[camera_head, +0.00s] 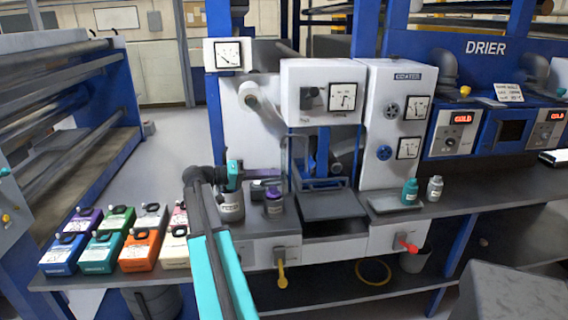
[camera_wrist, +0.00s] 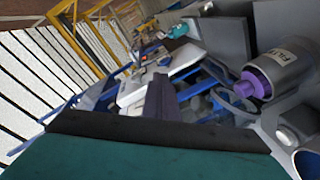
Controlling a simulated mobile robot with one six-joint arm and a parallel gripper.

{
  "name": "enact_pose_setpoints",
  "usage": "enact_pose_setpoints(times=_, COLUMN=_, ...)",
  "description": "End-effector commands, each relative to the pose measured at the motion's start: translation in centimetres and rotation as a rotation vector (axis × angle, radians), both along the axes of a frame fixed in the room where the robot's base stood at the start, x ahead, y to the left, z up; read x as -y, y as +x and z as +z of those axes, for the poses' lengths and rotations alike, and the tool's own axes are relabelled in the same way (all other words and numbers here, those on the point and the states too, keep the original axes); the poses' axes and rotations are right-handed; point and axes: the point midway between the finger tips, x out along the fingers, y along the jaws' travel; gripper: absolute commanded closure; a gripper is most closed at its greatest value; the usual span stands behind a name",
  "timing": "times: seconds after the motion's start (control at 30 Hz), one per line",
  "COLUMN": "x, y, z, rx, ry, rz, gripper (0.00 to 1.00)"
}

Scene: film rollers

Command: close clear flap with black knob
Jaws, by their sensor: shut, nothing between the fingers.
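My gripper (camera_head: 258,174) is shut and empty in the head view, level in front of the white machine, above the grey pot and purple-capped bottle. In the wrist view its dark fingers (camera_wrist: 157,97) show closed, with machine parts beyond them. A clear flap cannot be made out for certain in either view. In the head view, a dark knob (camera_head: 311,97) sits on the machine's white upper box (camera_head: 292,84); I cannot tell if it belongs to a flap. Below that box is a blue-framed opening (camera_head: 322,152). I cannot tell whether my gripper touches the machine.
A grey pot (camera_head: 231,206) and a purple-capped bottle (camera_head: 274,203) stand close below my gripper. A dark tray (camera_head: 325,204) lies to the right. Several coloured boxes (camera_head: 139,250) sit at left. Teal (camera_head: 410,191) and grey (camera_head: 435,188) bottles stand further right.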

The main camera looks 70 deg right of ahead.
Motion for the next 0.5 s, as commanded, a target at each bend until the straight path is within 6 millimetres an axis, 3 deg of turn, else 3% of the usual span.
enact_pose_setpoints(times=0.27, x=-3.9, y=5.3, z=-8.2, rx=-0.030, ry=0.105, rz=0.109, gripper=1.00)
enact_pose_setpoints(times=0.5, x=-10.3, y=10.6, z=-19.2, rx=-0.073, ry=0.265, rz=0.249, gripper=1.00)
